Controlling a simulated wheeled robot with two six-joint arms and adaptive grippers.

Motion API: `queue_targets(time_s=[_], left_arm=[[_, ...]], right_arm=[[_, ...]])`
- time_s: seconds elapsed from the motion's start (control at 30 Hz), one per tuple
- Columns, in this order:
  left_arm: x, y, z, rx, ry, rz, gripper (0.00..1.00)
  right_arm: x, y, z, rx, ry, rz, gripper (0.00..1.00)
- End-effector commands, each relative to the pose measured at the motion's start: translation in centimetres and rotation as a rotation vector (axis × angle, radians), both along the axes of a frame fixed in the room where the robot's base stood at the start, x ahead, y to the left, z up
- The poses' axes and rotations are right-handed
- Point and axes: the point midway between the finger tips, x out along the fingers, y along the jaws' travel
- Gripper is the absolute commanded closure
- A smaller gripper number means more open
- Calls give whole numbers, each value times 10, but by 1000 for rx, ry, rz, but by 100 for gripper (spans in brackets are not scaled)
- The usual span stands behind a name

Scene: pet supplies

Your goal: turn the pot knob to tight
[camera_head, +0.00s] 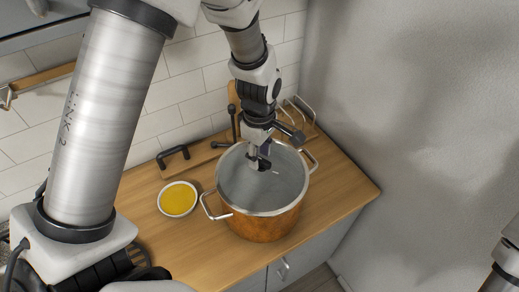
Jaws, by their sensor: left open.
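A copper-brown pot (262,227) with a metal rim and two side handles stands on the wooden counter. Its round grey top looks like a lid (285,185), though I cannot be sure. My left gripper (259,164) points down over the middle of this top, with its fingertips close to it. It is open. No knob shows clearly; the gripper covers the middle, where only small dark and light parts are visible. I cannot tell whether the fingers touch anything. My right gripper is out of view; only a piece of arm shows at the lower right edge.
A bowl of yellow contents (178,199) stands left of the pot. Behind are a dark tap (174,155), a wooden board (232,95) and a wire rack (303,113). A tiled wall (190,85) closes the back. Bare counter (340,190) lies right of the pot.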

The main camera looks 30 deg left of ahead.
Motion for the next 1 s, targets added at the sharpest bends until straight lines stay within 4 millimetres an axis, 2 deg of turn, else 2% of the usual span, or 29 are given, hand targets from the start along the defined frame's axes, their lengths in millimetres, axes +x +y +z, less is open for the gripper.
queue_targets(time_s=[0.13, 0.17, 0.2, 0.27, 0.3, 0.67, 1.0], left_arm=[[0, 0, 0, 0, 0, 0, 59], [0, 0, 0, 0, 0, 0, 63], [0, 0, 0, 0, 0, 0, 77], [0, 0, 0, 0, 0, 0, 98], [0, 0, 0, 0, 0, 0, 100], [0, 0, 0, 0, 0, -15, 100], [2, 0, -1, -1, 2, -169, 100]], right_arm=[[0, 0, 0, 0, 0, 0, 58], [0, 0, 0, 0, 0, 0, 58], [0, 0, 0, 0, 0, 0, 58], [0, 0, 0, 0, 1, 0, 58], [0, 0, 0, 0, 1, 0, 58], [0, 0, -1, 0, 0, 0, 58], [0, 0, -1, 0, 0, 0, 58]])
